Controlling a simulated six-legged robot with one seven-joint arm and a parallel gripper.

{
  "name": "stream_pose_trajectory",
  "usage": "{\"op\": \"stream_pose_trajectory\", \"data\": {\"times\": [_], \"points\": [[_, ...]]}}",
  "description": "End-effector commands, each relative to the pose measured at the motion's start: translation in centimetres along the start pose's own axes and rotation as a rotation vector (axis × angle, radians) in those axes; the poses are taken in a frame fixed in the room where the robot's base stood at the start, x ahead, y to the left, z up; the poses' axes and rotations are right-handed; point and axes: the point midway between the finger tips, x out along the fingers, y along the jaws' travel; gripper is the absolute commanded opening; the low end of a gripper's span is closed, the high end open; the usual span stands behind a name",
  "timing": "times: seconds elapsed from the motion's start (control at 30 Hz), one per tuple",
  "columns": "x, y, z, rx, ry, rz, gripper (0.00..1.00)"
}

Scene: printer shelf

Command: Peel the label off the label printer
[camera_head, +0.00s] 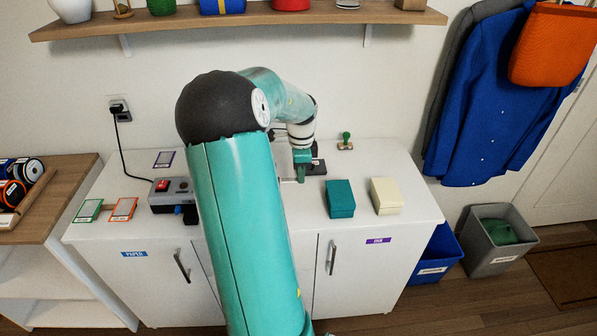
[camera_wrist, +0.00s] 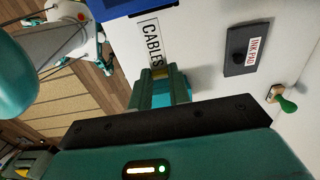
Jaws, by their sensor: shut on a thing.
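My gripper (camera_head: 301,172) is over the white cabinet top, right of my upper arm. In the wrist view its teal fingers (camera_wrist: 162,78) are shut on the near end of a white label (camera_wrist: 150,42) printed CABLES. A grey box with a red part (camera_head: 172,192), which looks like the label printer, stands on the cabinet left of my arm. My arm hides some of the surface beside it.
An ink pad (camera_wrist: 245,50) and a green-handled stamp (camera_head: 346,141) lie behind my gripper. A teal box (camera_head: 340,198) and a cream box (camera_head: 386,196) stand to its right. Green and orange framed cards (camera_head: 123,208) lie at the left. A wall shelf (camera_head: 240,19) hangs above.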

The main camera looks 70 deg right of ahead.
Motion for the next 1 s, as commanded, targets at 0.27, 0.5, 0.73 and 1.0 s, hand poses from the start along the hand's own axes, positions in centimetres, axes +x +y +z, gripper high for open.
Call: {"op": "stream_pose_trajectory", "data": {"times": [0.27,0.5,0.73,1.0], "points": [[0.0,0.0,-0.7,0.001,0.0,0.0,0.0],[0.0,0.0,-1.2,0.002,0.0,0.0,0.0],[0.0,0.0,-1.7,0.0,0.0,0.0,0.0],[0.0,0.0,-1.7,0.0,0.0,0.0,0.0]]}}
